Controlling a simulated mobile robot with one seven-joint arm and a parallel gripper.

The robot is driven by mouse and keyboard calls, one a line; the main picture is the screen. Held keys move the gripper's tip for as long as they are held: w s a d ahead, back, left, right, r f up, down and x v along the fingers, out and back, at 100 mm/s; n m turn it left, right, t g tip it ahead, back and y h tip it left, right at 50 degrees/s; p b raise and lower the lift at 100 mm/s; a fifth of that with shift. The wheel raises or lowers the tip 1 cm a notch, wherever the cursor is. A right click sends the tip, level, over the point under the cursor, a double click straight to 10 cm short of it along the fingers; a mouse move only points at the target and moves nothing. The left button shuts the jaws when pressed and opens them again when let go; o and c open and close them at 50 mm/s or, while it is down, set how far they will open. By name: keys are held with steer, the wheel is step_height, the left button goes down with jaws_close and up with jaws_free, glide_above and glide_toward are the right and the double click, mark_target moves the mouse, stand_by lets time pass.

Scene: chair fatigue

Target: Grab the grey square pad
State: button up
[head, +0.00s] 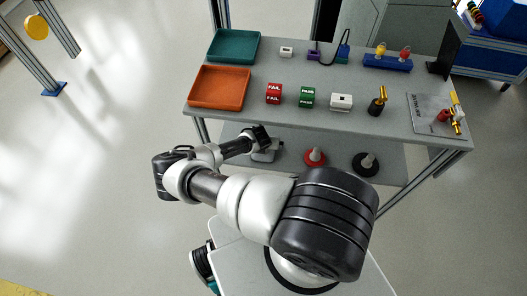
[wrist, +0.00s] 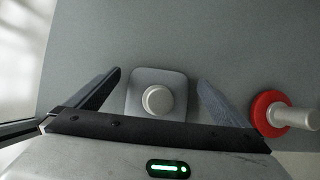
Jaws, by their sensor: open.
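The grey square pad (wrist: 174,78) lies on the lower shelf, with a pale round knob (wrist: 157,100) on its top. In the wrist view it sits between the two fingers of my gripper (wrist: 160,78), which are open with a gap on each side. In the head view the pad (head: 266,155) shows partly below my gripper (head: 262,142), which hides some of it. I cannot tell how high the fingers are above the shelf.
A red round pad (wrist: 268,108) with a pale handle stands to the right on the shelf. A black round one (head: 366,164) is farther right. The table top (head: 350,125) overhangs the shelf and holds trays, blocks and small parts.

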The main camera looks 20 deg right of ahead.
steer(key=c, duration=1.4)
steer(key=shift+c, duration=0.2)
steer(key=shift+r, duration=0.2)
